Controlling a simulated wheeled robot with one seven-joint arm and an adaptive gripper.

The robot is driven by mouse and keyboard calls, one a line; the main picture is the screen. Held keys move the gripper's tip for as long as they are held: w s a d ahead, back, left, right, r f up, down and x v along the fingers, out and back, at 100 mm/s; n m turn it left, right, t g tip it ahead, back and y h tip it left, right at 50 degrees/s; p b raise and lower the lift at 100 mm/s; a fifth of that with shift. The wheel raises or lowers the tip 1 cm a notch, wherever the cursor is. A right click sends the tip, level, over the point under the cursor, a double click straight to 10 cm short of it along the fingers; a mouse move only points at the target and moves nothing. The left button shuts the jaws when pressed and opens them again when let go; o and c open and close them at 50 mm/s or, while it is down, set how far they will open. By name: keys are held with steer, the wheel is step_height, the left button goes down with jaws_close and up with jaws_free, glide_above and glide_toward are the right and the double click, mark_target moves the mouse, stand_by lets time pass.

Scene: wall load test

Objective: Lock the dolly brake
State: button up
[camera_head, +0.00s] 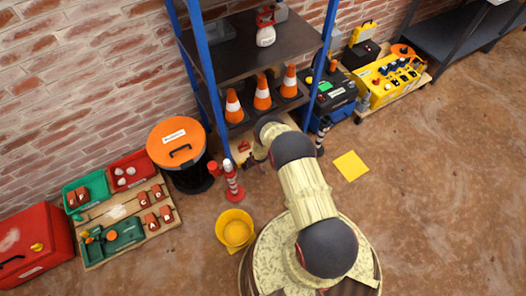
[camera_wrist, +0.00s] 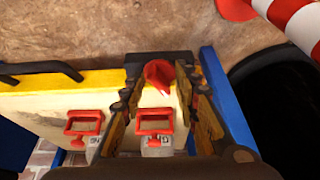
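In the wrist view, a pale board (camera_wrist: 45,107) with a yellow edge carries two red handle-like levers: the left lever (camera_wrist: 84,122) and the right lever (camera_wrist: 155,122). A rounded red piece (camera_wrist: 158,73) shows at the board's far edge, by a dark block. I cannot tell which red part is the brake. My gripper (camera_wrist: 157,82) has its two fingers apart, one on each side of the rounded red piece; contact is not clear. In the head view, my gripper (camera_head: 250,160) is low by the shelf's front post, and a small red part (camera_head: 243,146) shows beside it.
A blue shelf post (camera_wrist: 222,105) stands close right of my gripper. A red-and-white striped post (camera_head: 232,183), a black bin with an orange lid (camera_head: 176,142) and a yellow bucket (camera_head: 235,229) are nearby. Bare floor lies right, around a yellow square (camera_head: 350,166).

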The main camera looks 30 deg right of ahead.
steer(key=s+d+r+g+p, duration=0.1)
steer(key=s+r+g+p, duration=0.3)
steer(key=s+r, duration=0.9)
step_height(320, 180, up, 17)
steer(key=w+g+b, duration=0.1)
steer(key=g, duration=0.1)
steer(key=shift+a+r+m+h, duration=0.2)
steer(key=shift+m+h, duration=0.1)
steer(key=shift+h, duration=0.1)
steer(key=shift+f, duration=0.1)
